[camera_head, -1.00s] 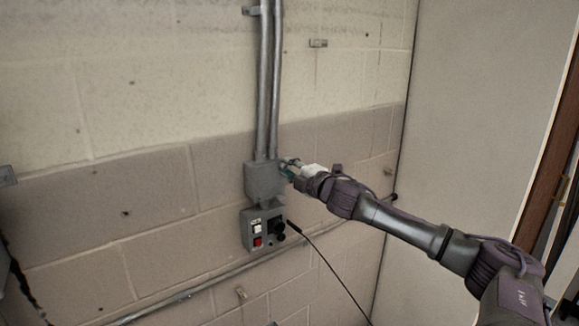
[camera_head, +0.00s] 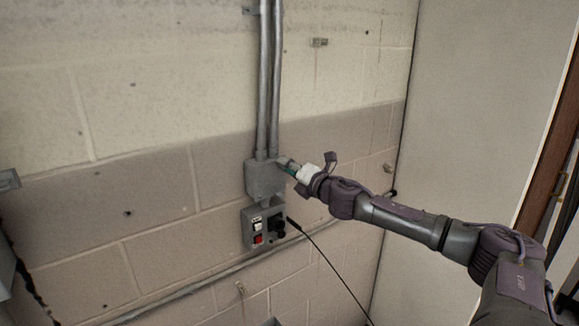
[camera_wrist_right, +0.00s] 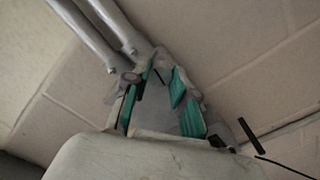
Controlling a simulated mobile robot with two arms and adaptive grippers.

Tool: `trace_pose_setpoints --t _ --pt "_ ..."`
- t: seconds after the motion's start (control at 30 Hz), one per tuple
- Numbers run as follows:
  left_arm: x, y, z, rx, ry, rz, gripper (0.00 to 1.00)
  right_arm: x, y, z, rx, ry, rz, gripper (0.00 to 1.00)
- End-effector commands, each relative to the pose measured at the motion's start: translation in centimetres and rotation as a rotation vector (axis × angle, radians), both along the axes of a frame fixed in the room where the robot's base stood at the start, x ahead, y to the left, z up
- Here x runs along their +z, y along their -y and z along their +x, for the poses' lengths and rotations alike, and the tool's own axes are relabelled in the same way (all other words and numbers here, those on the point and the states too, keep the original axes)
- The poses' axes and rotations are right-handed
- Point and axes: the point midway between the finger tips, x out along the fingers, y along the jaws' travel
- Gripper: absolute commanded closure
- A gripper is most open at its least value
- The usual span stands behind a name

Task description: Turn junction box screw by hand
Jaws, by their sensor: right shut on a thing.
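The grey junction box (camera_head: 264,179) is fixed to the block wall, below two vertical conduits. My right gripper (camera_head: 285,163) reaches in from the right and its fingertips are at the box's upper right corner. In the right wrist view, its two teal-padded fingers (camera_wrist_right: 163,72) close in around something at the box, below the conduit ends. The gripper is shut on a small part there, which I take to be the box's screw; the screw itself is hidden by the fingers. My left gripper is in neither view.
Two conduits (camera_head: 269,80) rise above the box. A control panel (camera_head: 259,227) with a white switch, a red switch and black knobs hangs below it. A black cable (camera_head: 330,262) runs down to the right. A horizontal pipe (camera_head: 190,292) crosses the lower wall.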

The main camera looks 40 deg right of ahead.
Motion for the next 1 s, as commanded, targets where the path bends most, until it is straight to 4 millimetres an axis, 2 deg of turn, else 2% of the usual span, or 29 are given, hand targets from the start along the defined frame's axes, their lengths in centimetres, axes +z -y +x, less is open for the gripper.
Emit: trace_pose_setpoints --t 0.47,0.5,0.63,0.67,1.0 --pt "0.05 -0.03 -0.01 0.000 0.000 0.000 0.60 0.02 0.03 0.01 -0.001 -0.001 -0.017 1.00" --pt "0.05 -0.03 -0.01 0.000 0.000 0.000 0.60 0.02 0.02 0.00 -0.001 -0.001 -0.016 0.73" --pt "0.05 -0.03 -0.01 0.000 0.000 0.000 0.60 0.01 0.02 0.00 -0.001 -0.001 -0.016 0.51" --pt "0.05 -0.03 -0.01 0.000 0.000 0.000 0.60 0.01 0.02 0.00 -0.001 -0.001 -0.016 0.49" --pt "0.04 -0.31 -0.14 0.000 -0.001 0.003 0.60 0.31 -0.01 0.02 0.000 0.000 -0.016 0.49"
